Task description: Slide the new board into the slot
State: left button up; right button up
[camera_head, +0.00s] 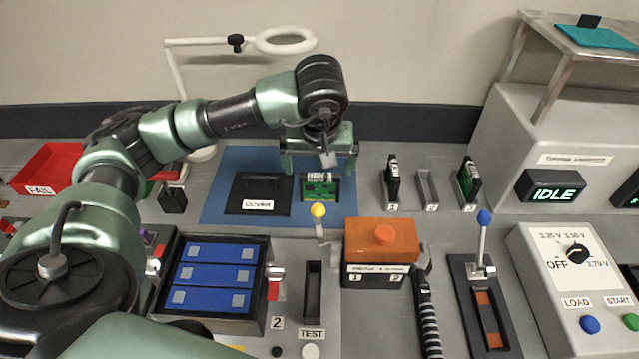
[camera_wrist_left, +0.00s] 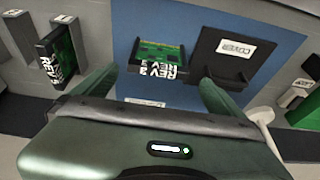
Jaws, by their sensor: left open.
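My left gripper (camera_head: 320,172) is open and empty, its two fingers pointing down over the blue mat (camera_head: 222,195). A green board (camera_head: 321,188) in a black housing is below and between the fingers. In the left wrist view this board (camera_wrist_left: 158,52) lies ahead of the fingertips, with white lettering starting "REV" on its near edge. Upright holders stand right of the mat: the left one carries a dark board (camera_head: 393,182), the middle holder (camera_head: 427,188) looks empty, and the right one carries a green board (camera_head: 467,182). I cannot tell which board is the new one. My right gripper is not in view.
A black plate marked COVER (camera_head: 259,193) lies beside the board on the mat. An orange box (camera_head: 381,240), a yellow-knobbed lever (camera_head: 318,211) and a blue-knobbed lever (camera_head: 484,218) stand nearer. A magnifier lamp (camera_head: 285,40) rises behind; a red FAIL bin (camera_head: 50,168) is at left.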

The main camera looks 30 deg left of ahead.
aim_at(320, 181)
pick_arm(q)
jog(key=shift+s+d+f+t, duration=0.2)
jog(key=shift+s+d+t, duration=0.05)
jog(key=shift+t, duration=0.15)
jog(key=shift+f, duration=0.25)
jog(key=x, duration=0.2)
jog(key=p+x, duration=0.1)
jog(key=x, duration=0.2)
jog(key=p+x, duration=0.1)
jog(key=x, duration=0.1)
jog(key=shift+w+a, duration=0.2)
jog(key=shift+w, duration=0.15)
jog(key=c, duration=1.5)
jog(key=shift+c, duration=0.2)
notch_tip(320, 181, up, 20)
jog(key=b, duration=0.2)
